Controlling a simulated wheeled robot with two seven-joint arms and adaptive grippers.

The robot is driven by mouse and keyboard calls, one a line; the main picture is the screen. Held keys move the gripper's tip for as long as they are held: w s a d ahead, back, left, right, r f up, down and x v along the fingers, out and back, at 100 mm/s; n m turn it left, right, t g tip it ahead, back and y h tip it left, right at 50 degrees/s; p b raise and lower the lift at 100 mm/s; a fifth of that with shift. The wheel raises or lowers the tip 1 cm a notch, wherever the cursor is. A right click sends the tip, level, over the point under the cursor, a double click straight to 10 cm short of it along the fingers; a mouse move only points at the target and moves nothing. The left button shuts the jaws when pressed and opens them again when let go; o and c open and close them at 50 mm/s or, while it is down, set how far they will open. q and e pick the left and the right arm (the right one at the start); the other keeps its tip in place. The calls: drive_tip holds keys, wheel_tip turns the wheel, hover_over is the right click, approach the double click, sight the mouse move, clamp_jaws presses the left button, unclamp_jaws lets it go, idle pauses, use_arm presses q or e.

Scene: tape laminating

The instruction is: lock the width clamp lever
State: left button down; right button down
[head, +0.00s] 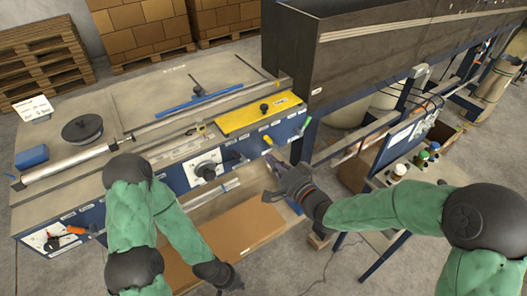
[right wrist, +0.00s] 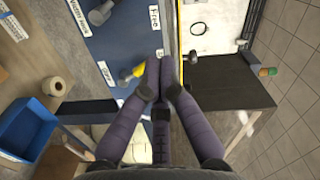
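A small lever with a yellow grip (head: 267,140) sticks out from the right end of the machine's blue front panel. It also shows in the right wrist view (right wrist: 135,73), between two white labels, one above right and one below left. I cannot tell surely from the lever's angle whether it is locked. My right gripper (head: 273,162) is just below the lever. In the right wrist view its fingers (right wrist: 160,72) come together beside the yellow grip, with nothing seen between them. My left gripper (head: 232,283) is low at the front, its fingers too dark to read.
A grey lever (right wrist: 100,14) is on the same panel, left of the yellow one. A cardboard box (head: 240,232) lies below the panel. A small table with bottles (head: 400,170) stands at right.

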drive_tip(key=shift+v, duration=1)
drive_tip(key=shift+a, duration=0.15)
drive_tip(key=s+d+f+g+h, duration=0.2)
drive_tip(key=d+f+g+h, duration=0.1)
drive_tip(key=f, duration=0.8)
drive_tip(key=s+d+f+g+h, duration=0.2)
drive_tip(key=d+f, duration=0.1)
drive_tip(key=f, duration=0.8)
drive_tip(key=s+d+f+n+g+h, duration=0.2)
drive_tip(key=s+f+g, duration=0.6)
drive_tip(key=s+f, duration=0.8)
drive_tip(key=s+n, duration=0.1)
drive_tip(key=s, duration=0.1)
drive_tip(key=shift+s+d+f+g, duration=0.2)
drive_tip(key=shift+s+f+g, duration=0.1)
drive_tip(key=shift+s, duration=0.1)
